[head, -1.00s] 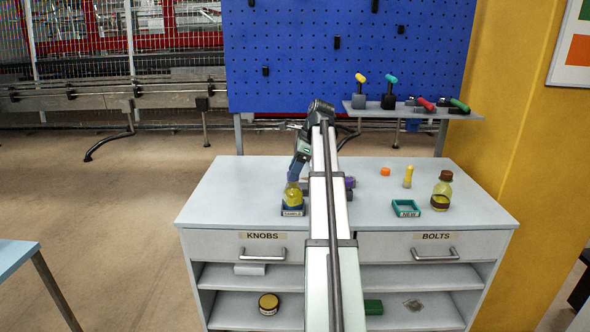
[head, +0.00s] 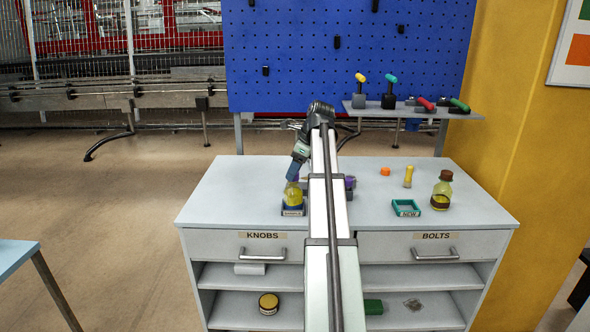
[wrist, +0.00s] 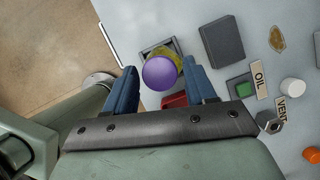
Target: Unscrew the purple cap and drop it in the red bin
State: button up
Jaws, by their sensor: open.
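The purple cap (wrist: 160,73) sits on top of a yellow bottle (head: 293,194), which stands upright in a dark blue holder labelled SAMPLE (head: 293,210). In the wrist view the cap lies between the two blue fingertips of my gripper (wrist: 158,68), with a visible gap on the left side. My gripper (head: 292,172) is open, tilted down just above the bottle in the head view. A red item, perhaps the red bin (wrist: 174,100), shows partly below the cap in the wrist view; my arm hides that area in the head view.
A dark grey block (wrist: 222,44) and a green button box (wrist: 241,89) are near the bottle. A teal tray labelled NEW (head: 406,208), a yellow peg (head: 408,176) and a brown-capped bottle (head: 442,190) stand on the right. The counter's left side is clear.

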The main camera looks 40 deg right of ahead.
jog(key=shift+m, duration=0.4)
jog(key=shift+a+m+h, duration=0.1)
jog(key=shift+m+h, duration=0.3)
jog(key=shift+m, duration=0.5)
jog(key=shift+m+t+h, duration=0.3)
jog(key=shift+m+h, duration=0.1)
jog(key=shift+m, duration=0.5)
jog(key=shift+a+m+h, duration=0.1)
jog(key=shift+m+h, duration=0.2)
jog(key=shift+m, duration=0.5)
jog(key=shift+c, duration=0.2)
